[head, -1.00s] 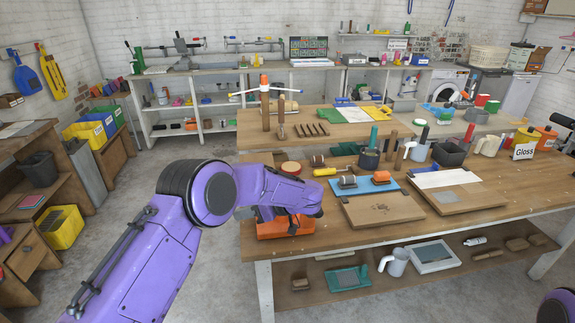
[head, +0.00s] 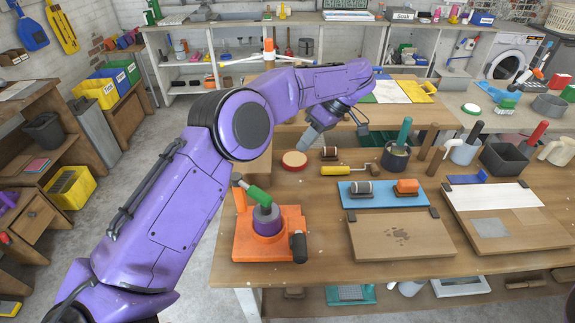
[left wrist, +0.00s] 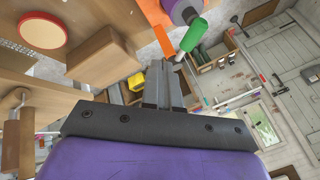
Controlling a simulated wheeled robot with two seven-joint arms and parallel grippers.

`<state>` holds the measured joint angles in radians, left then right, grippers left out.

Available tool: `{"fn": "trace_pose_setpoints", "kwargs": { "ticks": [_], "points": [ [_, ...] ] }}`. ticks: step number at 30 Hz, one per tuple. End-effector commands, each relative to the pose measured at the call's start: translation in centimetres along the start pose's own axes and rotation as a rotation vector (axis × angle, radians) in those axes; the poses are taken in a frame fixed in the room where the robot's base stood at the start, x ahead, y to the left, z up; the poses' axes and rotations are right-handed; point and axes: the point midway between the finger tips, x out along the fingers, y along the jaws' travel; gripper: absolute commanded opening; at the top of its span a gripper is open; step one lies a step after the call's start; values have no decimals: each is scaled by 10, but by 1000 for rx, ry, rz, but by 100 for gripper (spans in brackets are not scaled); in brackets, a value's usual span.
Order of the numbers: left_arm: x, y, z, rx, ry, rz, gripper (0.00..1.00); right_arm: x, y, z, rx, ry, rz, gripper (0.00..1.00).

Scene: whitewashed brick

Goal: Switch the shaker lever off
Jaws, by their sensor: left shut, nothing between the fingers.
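The shaker is an orange base (head: 243,247) with a purple round hub (head: 267,222) on the near left corner of the workbench. A green lever (head: 258,196) sticks up from the hub and leans to the left. A dark cylinder stands at the base's right front corner. My left gripper (head: 305,147) is behind and to the right of the shaker, above the bench and apart from it. In the left wrist view its fingers (left wrist: 165,92) are shut and empty, with the green lever (left wrist: 193,36) beyond them. My right gripper is out of view.
A yellow-handled roller (head: 340,169), a blue tray (head: 355,198) and brown boards (head: 400,237) lie to the right. A wooden block (left wrist: 105,55) shows near the fingers in the wrist view.

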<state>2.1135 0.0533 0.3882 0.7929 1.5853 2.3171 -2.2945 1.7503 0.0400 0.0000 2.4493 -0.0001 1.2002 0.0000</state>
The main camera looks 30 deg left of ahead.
Motion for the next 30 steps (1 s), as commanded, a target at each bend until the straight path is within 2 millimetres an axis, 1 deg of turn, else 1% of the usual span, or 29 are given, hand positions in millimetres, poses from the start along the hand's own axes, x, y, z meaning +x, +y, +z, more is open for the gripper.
{"fn": "trace_pose_setpoints", "kwargs": {
  "ticks": [6,11,14,16,26,30],
  "points": [
    [-4,-12,-1,-5,-3,15,0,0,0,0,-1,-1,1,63],
    [1,-10,-2,-5,-3,10,0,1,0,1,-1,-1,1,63],
    [16,-3,-2,-2,-2,1,0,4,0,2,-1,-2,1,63],
    [30,-1,-1,0,-4,-2,0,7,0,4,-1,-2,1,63],
    [100,0,-2,1,-4,-7,0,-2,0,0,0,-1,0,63],
    [112,-18,0,1,-3,-4,0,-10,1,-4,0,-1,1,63]
  ]
}}
